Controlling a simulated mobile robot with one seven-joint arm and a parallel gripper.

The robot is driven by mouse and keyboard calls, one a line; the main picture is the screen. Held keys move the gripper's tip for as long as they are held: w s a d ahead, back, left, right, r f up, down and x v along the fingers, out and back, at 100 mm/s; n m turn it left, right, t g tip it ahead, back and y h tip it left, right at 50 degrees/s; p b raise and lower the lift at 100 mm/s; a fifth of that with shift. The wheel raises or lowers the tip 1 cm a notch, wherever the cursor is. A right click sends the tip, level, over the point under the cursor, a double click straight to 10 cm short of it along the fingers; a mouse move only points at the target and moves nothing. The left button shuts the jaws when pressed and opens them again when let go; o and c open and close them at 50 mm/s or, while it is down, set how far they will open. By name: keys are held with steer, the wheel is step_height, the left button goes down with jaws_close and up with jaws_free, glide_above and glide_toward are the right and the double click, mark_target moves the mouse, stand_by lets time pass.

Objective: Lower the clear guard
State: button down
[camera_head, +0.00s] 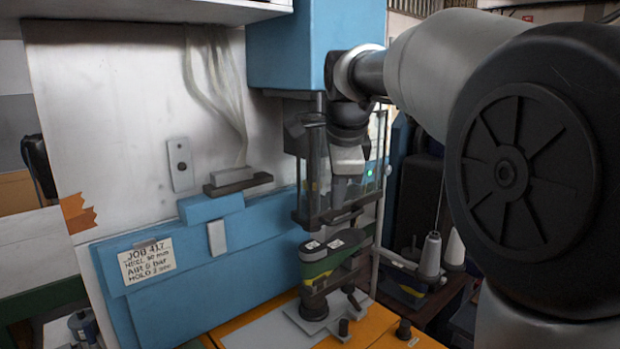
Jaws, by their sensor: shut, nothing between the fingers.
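The clear guard (316,172) hangs under the blue press head (315,45), with a dark lower rail and a see-through panel. It is raised, its lower edge a little above the shoe last (325,262). My gripper (340,203) points down at the guard, its fingers shut and empty close to the guard's lower rail. I cannot tell whether the fingers touch the rail. The last is dark and green and sits on a grey plate (270,328) below the guard. My wrist hides part of the guard's upper right.
A blue panel with a job card (147,261) stands left of the guard. Cones of thread (431,256) stand on the right. An orange table (385,334) carries the plate. My arm fills the right side.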

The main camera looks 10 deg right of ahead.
mark_target(333, 222)
steer(key=x, duration=0.5)
steer(key=shift+f, duration=0.1)
steer(key=shift+f, duration=0.1)
step_height(333, 222, down, 23)
steer(key=b, duration=1.4)
